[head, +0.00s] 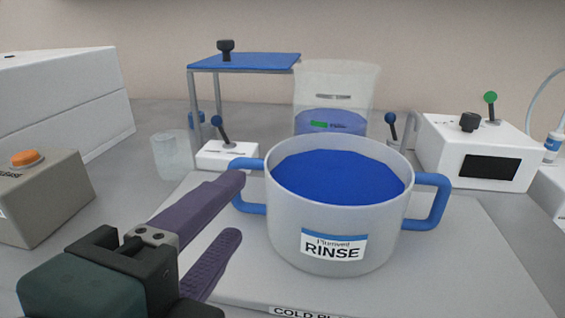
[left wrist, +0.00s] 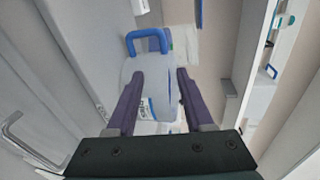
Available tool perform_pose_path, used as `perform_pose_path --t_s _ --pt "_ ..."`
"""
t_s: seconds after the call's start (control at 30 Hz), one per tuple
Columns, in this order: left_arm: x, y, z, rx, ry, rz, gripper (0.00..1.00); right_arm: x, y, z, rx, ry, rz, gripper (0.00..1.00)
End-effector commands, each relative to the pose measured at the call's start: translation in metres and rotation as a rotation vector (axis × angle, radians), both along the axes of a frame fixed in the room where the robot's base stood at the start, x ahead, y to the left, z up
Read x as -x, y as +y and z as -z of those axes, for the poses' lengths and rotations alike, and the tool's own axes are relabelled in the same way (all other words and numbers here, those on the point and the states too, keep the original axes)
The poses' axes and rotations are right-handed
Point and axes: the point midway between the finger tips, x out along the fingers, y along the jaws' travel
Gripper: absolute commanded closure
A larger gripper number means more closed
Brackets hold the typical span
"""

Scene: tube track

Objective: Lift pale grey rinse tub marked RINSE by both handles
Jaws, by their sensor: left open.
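The pale grey rinse tub (head: 290,225) stands upright on a flat pale plate, full of blue to near its rim, with a RINSE label on its front. It has a blue left handle (head: 249,163) and a blue right handle (head: 438,205). My left gripper (head: 237,207) is open, with its purple fingertips close to the left handle; I cannot tell whether they touch it. In the left wrist view the tub (left wrist: 152,72) shows between and beyond the open fingers, with a blue handle (left wrist: 147,35) above the tips. My right gripper is not in view.
The cold plate (head: 470,265) lies under the tub. A beige box with an orange button (head: 25,159) stands at left, near a clear beaker (head: 171,157). Behind are a blue-topped stand (head: 245,62), a clear vessel (head: 340,85) and lever boxes. A white device (head: 478,150) stands at right.

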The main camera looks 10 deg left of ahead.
Motion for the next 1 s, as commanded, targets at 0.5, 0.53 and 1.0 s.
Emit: perform_pose_path --t_s 0.5,0.53,1.0 --pt "-0.057 0.009 0.002 0.062 -0.011 -0.087 0.48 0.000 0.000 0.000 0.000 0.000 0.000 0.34" --pt "-0.063 0.009 0.003 0.062 -0.012 -0.087 0.48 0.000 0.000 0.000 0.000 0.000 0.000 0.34" --pt "-0.115 0.008 0.015 0.065 -0.007 -0.085 0.48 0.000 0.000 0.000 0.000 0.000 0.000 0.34"
